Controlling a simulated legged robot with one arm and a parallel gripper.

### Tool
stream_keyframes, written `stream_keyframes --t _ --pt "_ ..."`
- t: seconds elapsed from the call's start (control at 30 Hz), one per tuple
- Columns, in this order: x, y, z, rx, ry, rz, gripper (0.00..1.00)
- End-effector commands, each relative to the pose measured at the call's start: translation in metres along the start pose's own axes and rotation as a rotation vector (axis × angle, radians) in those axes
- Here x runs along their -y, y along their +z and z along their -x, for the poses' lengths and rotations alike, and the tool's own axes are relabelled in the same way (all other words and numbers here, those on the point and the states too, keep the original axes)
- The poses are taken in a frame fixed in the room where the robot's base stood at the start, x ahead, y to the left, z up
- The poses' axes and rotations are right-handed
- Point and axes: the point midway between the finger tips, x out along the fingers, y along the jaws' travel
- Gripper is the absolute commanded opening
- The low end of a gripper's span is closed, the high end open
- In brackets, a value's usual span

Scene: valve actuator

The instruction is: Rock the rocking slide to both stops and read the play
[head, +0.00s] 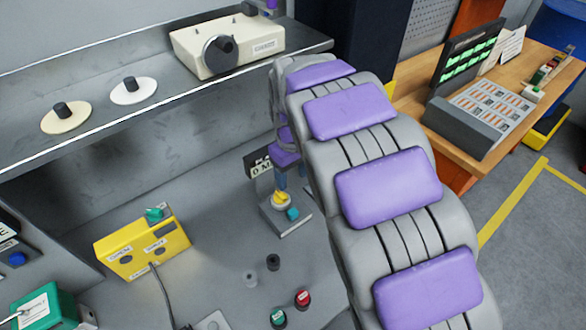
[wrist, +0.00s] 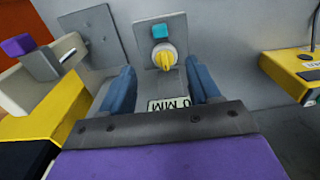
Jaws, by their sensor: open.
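A small grey unit (head: 290,222) with a yellow knob (head: 281,198) and a teal block (head: 292,213) stands on the grey bench. In the wrist view the yellow knob (wrist: 164,58) and teal block (wrist: 160,31) show ahead of my gripper. I cannot tell for sure that this is the rocking slide. In the head view my gripper (head: 281,183) is just above the yellow knob; contact cannot be told. A readout (wrist: 168,105) showing "0 MM" is partly hidden by my gripper.
A purple block (wrist: 18,45) on a grey and white device is left in the wrist view. A yellow box (head: 142,250) with a teal knob stands left on the bench. Black (head: 273,262), green (head: 278,318) and red (head: 303,299) knobs are in front. A shelf (head: 180,95) overhangs behind.

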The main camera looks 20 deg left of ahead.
Motion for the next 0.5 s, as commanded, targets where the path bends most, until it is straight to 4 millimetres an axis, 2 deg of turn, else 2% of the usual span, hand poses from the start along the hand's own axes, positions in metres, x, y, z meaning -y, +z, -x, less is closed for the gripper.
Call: stream_keyframes --t 0.5 --pt "0.001 0.0 -0.092 0.005 -0.001 -0.002 0.62"
